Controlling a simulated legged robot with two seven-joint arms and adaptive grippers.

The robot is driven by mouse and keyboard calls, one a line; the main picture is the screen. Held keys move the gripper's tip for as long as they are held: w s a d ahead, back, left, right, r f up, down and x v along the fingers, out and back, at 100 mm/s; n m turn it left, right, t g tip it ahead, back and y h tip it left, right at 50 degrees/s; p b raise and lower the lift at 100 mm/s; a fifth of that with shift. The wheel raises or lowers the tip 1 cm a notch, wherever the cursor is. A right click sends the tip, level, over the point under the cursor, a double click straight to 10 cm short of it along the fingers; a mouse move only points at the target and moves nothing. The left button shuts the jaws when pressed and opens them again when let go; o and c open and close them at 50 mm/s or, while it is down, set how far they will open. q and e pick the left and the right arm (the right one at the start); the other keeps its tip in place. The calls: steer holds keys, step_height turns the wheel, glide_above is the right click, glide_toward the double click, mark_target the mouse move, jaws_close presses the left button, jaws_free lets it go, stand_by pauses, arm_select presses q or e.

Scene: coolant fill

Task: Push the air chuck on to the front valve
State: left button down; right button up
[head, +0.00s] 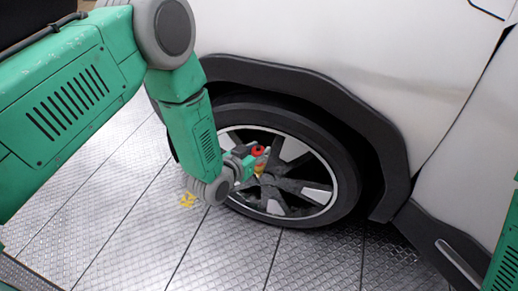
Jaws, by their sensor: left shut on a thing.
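The front wheel (293,197) of the white car stands at the middle of the head view, with a black tyre and a silver and dark spoked rim. My left gripper (250,165) is at the wheel's left-centre, in front of the spokes. It is shut on a small red and yellow piece, which looks like the air chuck (259,151). The front valve is too small or hidden behind the gripper to make out. I cannot tell whether the chuck touches it. My right gripper is out of view; only a green part of my right arm shows at the right edge.
The white car body (340,45) and its dark wheel arch (335,97) stand close above and around the wheel. The patterned metal floor (130,220) is clear at the lower left. A yellow mark (187,200) lies on the floor beside my left wrist.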

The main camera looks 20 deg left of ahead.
arm_select(q)
steer(key=shift+f+b, duration=0.4)
steer(key=shift+f, duration=0.25)
steer(key=c, duration=1.1)
jaws_free()
steer(key=shift+s, duration=0.2)
steer(key=v, duration=1.1)
steer(key=shift+s+a+r, duration=0.1)
steer(key=shift+s, duration=0.1)
